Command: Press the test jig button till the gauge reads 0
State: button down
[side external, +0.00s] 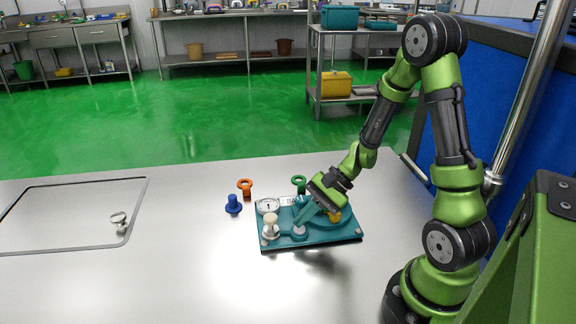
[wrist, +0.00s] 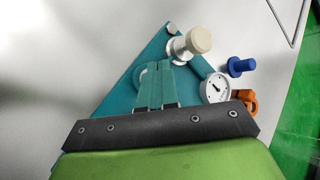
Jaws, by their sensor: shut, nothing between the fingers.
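The test jig is a teal plate (side external: 345,233) lying on the steel table; it also shows in the wrist view (wrist: 122,92). Its round white gauge (side external: 268,206) is at the back left and shows in the wrist view (wrist: 215,88); I cannot read the needle surely. A cream knob (side external: 270,221) stands upright at the front left, also in the wrist view (wrist: 198,40). A pale round piece (side external: 299,232) lies just under my fingertips; I cannot tell whether it is the button or whether they touch. My gripper (side external: 301,222) is shut and empty, its teal fingers together (wrist: 155,68).
A blue peg (side external: 233,204) and an orange ring-topped piece (side external: 245,186) stand left of the jig. A green ring-topped piece (side external: 298,182) is behind it. A yellow part (side external: 335,216) is beside my gripper. The table front is clear; a pale knob (side external: 119,219) is far left.

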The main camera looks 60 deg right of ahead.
aim_at(304, 227)
jog(key=shift+f, duration=0.4)
dwell(0.4)
jog(key=shift+r, duration=0.85)
jog(key=shift+r, duration=2.5)
